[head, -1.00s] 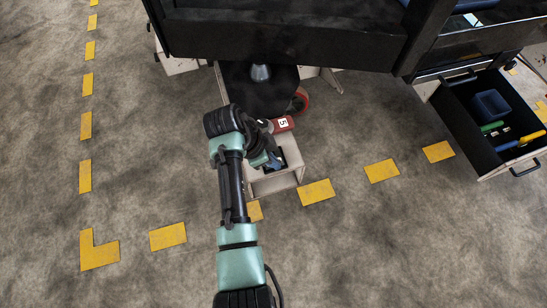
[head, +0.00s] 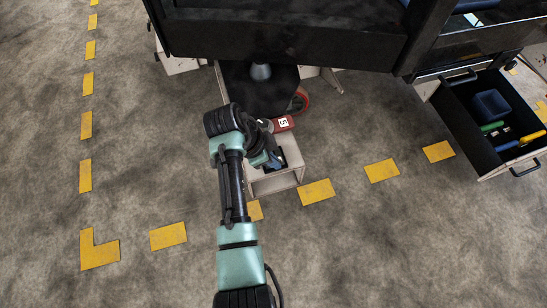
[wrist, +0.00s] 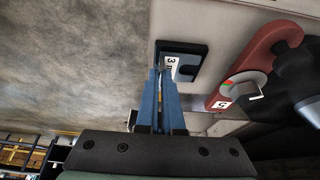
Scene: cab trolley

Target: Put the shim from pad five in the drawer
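In the head view my gripper (head: 274,160) is over a pale box-like stand (head: 275,184), partly hidden by my arm. A red part labelled 5 (head: 283,123) is beside it. The drawer (head: 468,118) stands open at right.
The drawer holds a blue bin (head: 491,105), a green item (head: 491,127) and a yellow-handled item (head: 528,140). The dark trolley body (head: 285,35) overhangs the stand. Floor between stand and drawer is clear, with yellow dashes.

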